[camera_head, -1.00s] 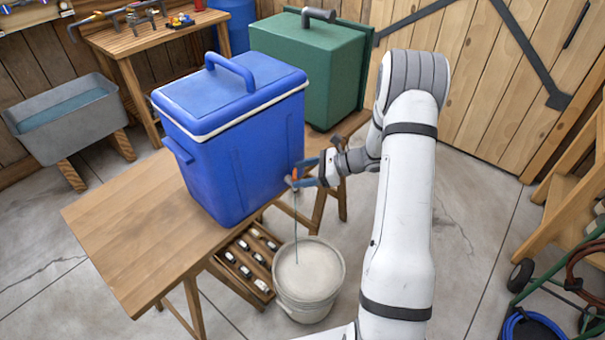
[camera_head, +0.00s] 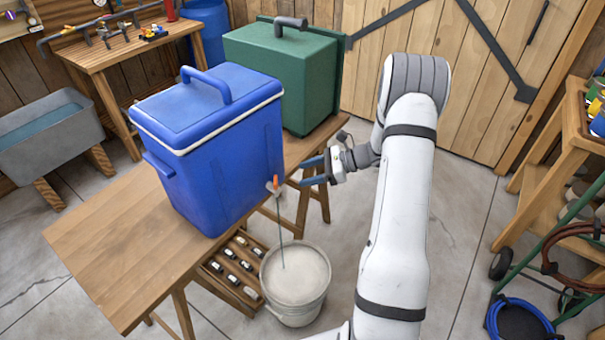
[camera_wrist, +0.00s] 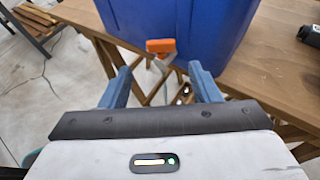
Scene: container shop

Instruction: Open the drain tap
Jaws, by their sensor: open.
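The drain tap (camera_head: 276,186), with an orange handle, sticks out low on the side of the blue cooler (camera_head: 215,165). The wrist view also shows the orange handle (camera_wrist: 160,46) ahead, beyond the fingertips. A thin, dark stream-like line (camera_head: 281,235) runs from the tap down into the pale bucket (camera_head: 296,306) on the floor. My gripper (camera_head: 303,172) is open and empty, to the right of the tap and apart from it. In the wrist view, my gripper (camera_wrist: 161,73) has its two blue fingers spread, with the tap between and beyond them.
The cooler stands on a wooden table (camera_head: 105,235), beside a green case (camera_head: 290,75). A crate of small items (camera_head: 222,290) sits below, next to the bucket. A stepped wooden stand (camera_head: 545,185) and a green cart (camera_head: 535,265) are at right.

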